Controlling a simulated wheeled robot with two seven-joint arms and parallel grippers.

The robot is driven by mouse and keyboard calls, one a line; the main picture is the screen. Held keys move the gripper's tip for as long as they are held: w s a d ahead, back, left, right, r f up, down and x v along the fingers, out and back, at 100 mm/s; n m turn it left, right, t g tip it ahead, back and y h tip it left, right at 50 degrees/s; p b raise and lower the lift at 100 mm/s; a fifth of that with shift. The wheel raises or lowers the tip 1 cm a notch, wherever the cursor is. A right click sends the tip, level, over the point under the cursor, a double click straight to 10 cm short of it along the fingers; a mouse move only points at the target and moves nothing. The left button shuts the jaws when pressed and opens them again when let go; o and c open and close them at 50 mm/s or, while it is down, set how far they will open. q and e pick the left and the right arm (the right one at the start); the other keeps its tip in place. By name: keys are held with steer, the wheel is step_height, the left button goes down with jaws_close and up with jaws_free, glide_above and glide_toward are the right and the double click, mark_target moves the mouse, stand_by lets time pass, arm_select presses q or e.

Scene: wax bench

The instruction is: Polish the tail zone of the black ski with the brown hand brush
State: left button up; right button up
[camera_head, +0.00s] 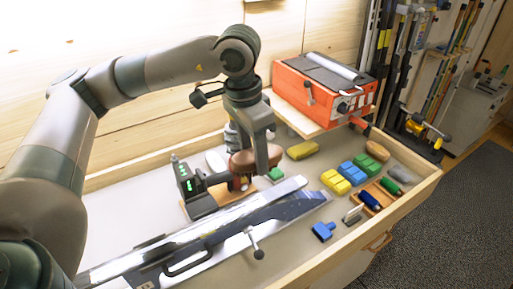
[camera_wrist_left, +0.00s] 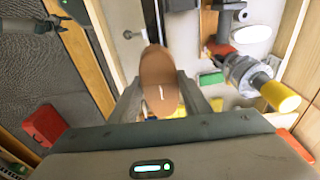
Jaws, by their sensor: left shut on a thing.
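The black ski (camera_head: 287,209) lies lengthwise across the bench, its dark end at the right and its near end running to the lower left. Its surface carries bright reflections. My left gripper (camera_head: 258,170) is shut on the brown hand brush (camera_head: 240,161) and holds it just behind the ski, apparently above the bench. The brush also shows in the left wrist view (camera_wrist_left: 158,72), between the two fingers, with its rounded brown back visible. The brush's bristles are hidden.
A dark device with green lights (camera_head: 190,184) stands left of the gripper. An orange wax machine (camera_head: 325,90) sits on a shelf behind. Yellow (camera_head: 335,181), blue (camera_head: 351,173) and green (camera_head: 366,165) blocks lie to the right. A blue object (camera_head: 323,231) lies beside the ski's right end.

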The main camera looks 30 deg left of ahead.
arm_select(q)
steer(key=shift+s, duration=0.1)
steer(key=shift+f, duration=0.85)
step_height(320, 180, down, 2)
steer(key=shift+f+b, duration=0.25)
steer(key=shift+b, duration=0.05)
steer(key=shift+f, duration=0.9)
arm_select(e)
steer(key=shift+w+a+f, duration=0.15)
steer(key=shift+w+f, duration=0.1)
steer(key=shift+f, duration=0.15)
arm_select(q)
steer(key=shift+a, duration=0.1)
